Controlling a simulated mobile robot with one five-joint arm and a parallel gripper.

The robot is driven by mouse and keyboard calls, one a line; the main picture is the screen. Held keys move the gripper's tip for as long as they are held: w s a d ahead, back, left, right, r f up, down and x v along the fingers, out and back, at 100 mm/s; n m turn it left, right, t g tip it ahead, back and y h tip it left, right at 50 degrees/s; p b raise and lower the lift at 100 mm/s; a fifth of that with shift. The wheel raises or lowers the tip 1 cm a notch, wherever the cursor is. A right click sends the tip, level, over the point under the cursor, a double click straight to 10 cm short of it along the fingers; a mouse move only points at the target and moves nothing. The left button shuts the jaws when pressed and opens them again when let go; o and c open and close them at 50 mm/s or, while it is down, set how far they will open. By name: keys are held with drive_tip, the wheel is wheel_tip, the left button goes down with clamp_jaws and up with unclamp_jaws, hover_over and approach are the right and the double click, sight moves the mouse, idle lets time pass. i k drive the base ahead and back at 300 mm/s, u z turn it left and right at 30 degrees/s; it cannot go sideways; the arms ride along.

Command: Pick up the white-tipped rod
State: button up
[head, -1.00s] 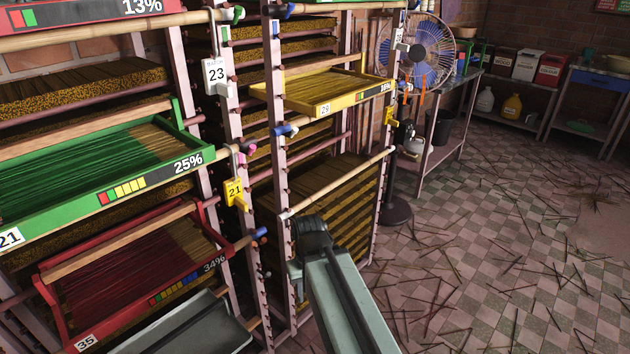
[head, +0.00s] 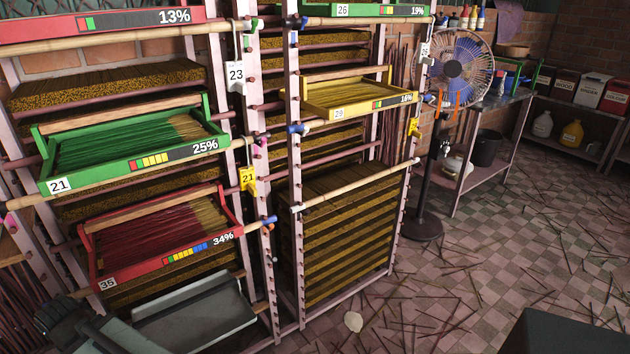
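The white-tipped rod (head: 357,184) is a pale wooden rod across the front of the right rack bay. It rests on pegs on the uprights, slanting up to the right, with a white end (head: 297,209) at the left. It lies below the yellow tray (head: 345,112) and in front of the dark stacked layers. Part of my arm shows at the bottom left, well away from the rod. My gripper's fingertips are not visible in this view.
Blue-tipped rods (head: 300,128) and other coloured-tip rods cross the rack nearby. Green (head: 130,165) and red (head: 165,260) trays fill the left bay. A fan (head: 463,70) stands right of the rack. Loose sticks litter the tiled floor (head: 480,270).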

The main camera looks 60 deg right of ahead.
sight(324, 198)
drive_tip(key=u, duration=0.4)
drive_tip(key=k, duration=1.9)
drive_tip(key=z, duration=0.4)
drive_tip(key=i, duration=1)
drive_tip(key=u, duration=0.05)
